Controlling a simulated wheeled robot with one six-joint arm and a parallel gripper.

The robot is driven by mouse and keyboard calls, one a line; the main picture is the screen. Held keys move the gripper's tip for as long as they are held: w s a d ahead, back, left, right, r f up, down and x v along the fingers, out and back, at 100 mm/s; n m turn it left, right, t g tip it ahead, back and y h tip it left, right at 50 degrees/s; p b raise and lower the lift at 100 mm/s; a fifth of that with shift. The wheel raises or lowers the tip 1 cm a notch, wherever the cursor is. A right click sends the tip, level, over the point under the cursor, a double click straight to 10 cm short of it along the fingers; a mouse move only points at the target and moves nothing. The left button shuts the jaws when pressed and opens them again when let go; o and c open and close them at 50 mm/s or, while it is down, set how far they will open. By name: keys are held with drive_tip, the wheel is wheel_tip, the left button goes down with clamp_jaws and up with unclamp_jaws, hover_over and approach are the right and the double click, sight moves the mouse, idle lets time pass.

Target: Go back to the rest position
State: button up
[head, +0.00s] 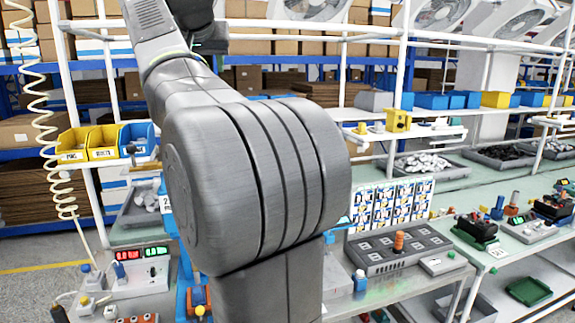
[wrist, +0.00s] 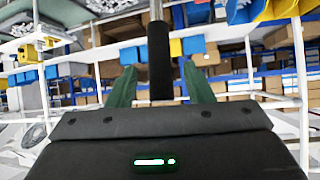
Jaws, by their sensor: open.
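My gripper (wrist: 158,78) shows in the wrist view as two green fingers set wide apart, with nothing clamped between them. A dark upright cylinder (wrist: 160,62) on a thin grey rod shows in the gap between the fingers. I cannot tell how far beyond them it is. In the head view my own arm fills the centre and rises to the upper left. My gripper's fingers cannot be made out there, and the arm hides part of the bench.
A grey test block with an orange knob (head: 399,241) sits on the bench right of my arm. Yellow bins (head: 103,141) hang at left. A shelf rack's white post (head: 402,75) stands behind. A green tray (head: 529,291) lies low at right.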

drive_tip(key=x, duration=0.4)
idle(0.4)
